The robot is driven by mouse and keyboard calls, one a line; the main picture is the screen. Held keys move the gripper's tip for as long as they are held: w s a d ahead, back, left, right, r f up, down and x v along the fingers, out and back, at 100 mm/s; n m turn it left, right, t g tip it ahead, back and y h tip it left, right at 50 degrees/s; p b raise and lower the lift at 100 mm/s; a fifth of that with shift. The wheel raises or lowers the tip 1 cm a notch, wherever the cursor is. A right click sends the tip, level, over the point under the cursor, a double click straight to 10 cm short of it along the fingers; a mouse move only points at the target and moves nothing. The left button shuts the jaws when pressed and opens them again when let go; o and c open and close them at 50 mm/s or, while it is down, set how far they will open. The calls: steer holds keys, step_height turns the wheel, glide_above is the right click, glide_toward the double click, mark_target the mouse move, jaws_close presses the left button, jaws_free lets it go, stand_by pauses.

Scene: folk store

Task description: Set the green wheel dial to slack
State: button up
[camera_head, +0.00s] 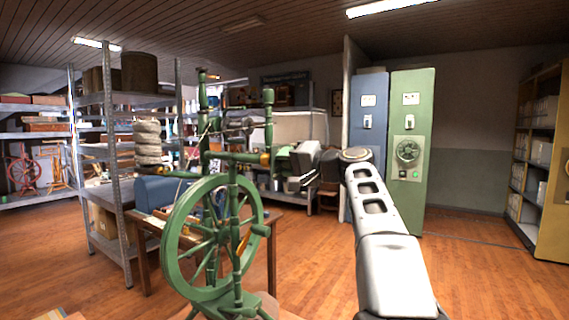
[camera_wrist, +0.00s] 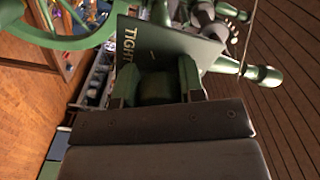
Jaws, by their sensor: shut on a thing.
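The green spinning wheel (camera_head: 205,235) stands in front of me in the head view. In the wrist view a dark green plate (camera_wrist: 150,45) on it bears the word TIGHT at its left part, with a small mark to the right of the word. No SLACK lettering shows. My gripper (camera_wrist: 157,84) has its two fingers on either side of a dark green knob (camera_wrist: 156,90) in front of the plate and is shut on it. In the head view my gripper (camera_head: 303,172) is at the right end of the wheel's upper frame, where the knob is hard to make out.
A wooden table with a blue box (camera_head: 165,193) stands behind the wheel. Metal shelves (camera_head: 120,160) are at the left. A blue cabinet (camera_head: 369,115) and a green cabinet (camera_head: 413,190) with a round dial stand behind my arm. Open wooden floor (camera_head: 480,275) lies at the right.

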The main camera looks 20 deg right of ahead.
steer(key=o, duration=0.9)
steer(key=v, duration=1.3)
steer(key=shift+s+d, duration=0.25)
steer(key=shift+s, duration=0.1)
